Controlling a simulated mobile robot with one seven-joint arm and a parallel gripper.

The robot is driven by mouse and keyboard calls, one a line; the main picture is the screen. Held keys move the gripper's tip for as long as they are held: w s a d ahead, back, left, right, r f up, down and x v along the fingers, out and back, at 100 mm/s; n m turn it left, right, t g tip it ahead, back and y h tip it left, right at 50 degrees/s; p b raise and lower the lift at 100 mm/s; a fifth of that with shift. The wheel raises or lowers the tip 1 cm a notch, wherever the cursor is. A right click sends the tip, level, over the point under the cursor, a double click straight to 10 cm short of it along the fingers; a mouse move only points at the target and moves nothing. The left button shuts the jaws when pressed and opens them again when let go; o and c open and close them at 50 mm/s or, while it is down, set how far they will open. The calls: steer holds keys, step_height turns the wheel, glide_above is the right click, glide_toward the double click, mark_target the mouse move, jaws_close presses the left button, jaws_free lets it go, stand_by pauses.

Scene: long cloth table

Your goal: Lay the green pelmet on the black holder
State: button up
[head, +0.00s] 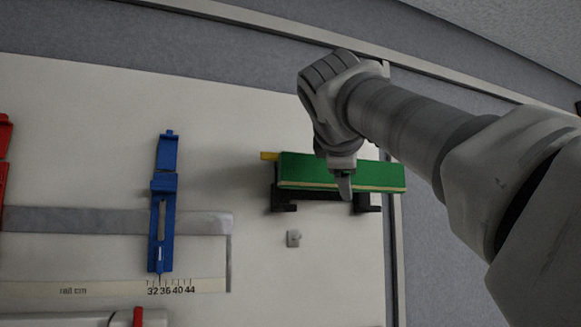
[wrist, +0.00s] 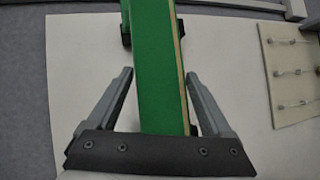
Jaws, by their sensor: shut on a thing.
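The green pelmet (head: 305,172) is a long green bar with a pale strip along its lower edge. My gripper (head: 343,182) is shut on it near its middle. In the wrist view the pelmet (wrist: 154,70) runs lengthwise between the two fingers of my gripper (wrist: 158,80). The black holder (head: 283,198) shows as two black brackets below the pelmet, the other at the right (head: 366,202). The pelmet hides their upper parts. A bit of the holder (wrist: 126,32) shows beside the pelmet in the wrist view. I cannot tell whether pelmet and holder touch.
A yellow piece (head: 268,156) sticks out at the pelmet's left end. A blue slider (head: 162,215) stands on a rail scale (head: 110,287) to the left. A small grey fitting (head: 293,239) lies below the holder. A pale board with wires (wrist: 290,70) shows at the wrist view's right.

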steer(key=shift+w+a+f, duration=0.2)
steer(key=shift+w+f, duration=0.45)
steer(key=shift+f, duration=0.1)
steer(key=w, duration=0.1)
steer(key=w+a+p, duration=0.1)
steer(key=w, duration=0.1)
steer(key=shift+r, duration=0.15)
steer(key=shift+w+a+p, duration=0.3)
steer(key=shift+w+p, duration=0.35)
steer(key=shift+w, duration=0.3)
steer(key=shift+f+b, duration=0.5)
steer(key=shift+f, duration=0.3)
steer(key=o, duration=1.2)
